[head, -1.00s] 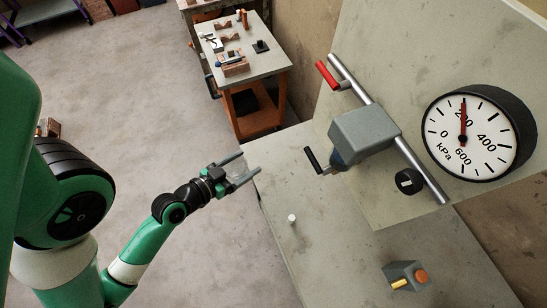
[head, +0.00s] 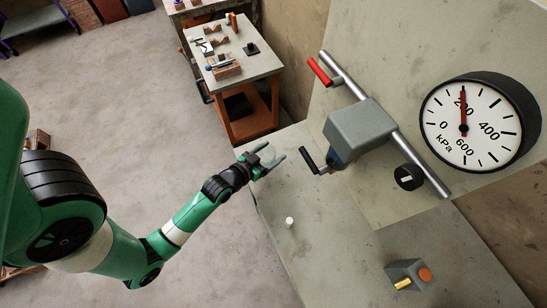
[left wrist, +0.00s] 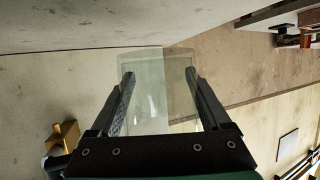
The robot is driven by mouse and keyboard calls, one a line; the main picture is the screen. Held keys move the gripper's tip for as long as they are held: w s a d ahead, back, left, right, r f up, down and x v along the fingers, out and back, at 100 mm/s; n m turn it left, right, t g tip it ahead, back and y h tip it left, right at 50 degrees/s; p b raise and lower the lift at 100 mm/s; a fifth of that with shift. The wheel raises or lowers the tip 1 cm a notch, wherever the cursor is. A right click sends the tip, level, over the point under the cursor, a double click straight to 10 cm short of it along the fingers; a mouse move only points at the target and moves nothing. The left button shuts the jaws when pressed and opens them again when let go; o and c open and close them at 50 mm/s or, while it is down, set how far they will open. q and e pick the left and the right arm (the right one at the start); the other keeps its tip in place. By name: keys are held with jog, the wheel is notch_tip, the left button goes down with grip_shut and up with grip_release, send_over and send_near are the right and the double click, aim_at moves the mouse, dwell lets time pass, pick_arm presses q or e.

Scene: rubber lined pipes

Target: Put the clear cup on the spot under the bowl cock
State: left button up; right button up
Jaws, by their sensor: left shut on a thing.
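My left gripper (head: 275,152) is shut on the clear cup (head: 267,157), over the far left part of the grey bench. In the left wrist view the see-through cup (left wrist: 155,90) sits between the two dark fingers. I cannot make out the spot under the bowl; the cock's body and bowl hide bench there. My right gripper is not in view.
A small white cylinder (head: 289,222) stands on the bench. A red lever (head: 319,71), a black knob (head: 408,177) and a large gauge (head: 466,124) are near the pipe. The bench's middle is mostly clear.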

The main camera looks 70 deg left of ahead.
aim_at(270, 157)
pick_arm(q)
jog(key=f, duration=0.1)
jog(key=w+f+b, duration=0.1)
jog(key=f, duration=0.1)
jog(key=shift+w+a+f, duration=0.15)
jog(key=shift+a, duration=0.1)
jog(key=shift+f, duration=0.55)
jog(key=o, duration=1.2)
jog(key=shift+b, duration=0.3)
jog(key=shift+s+d, duration=0.1)
jog(key=shift+s, duration=0.1)
jog(key=p+v, duration=0.2)
jog(key=v, duration=0.9)
jog(key=shift+s, duration=0.25)
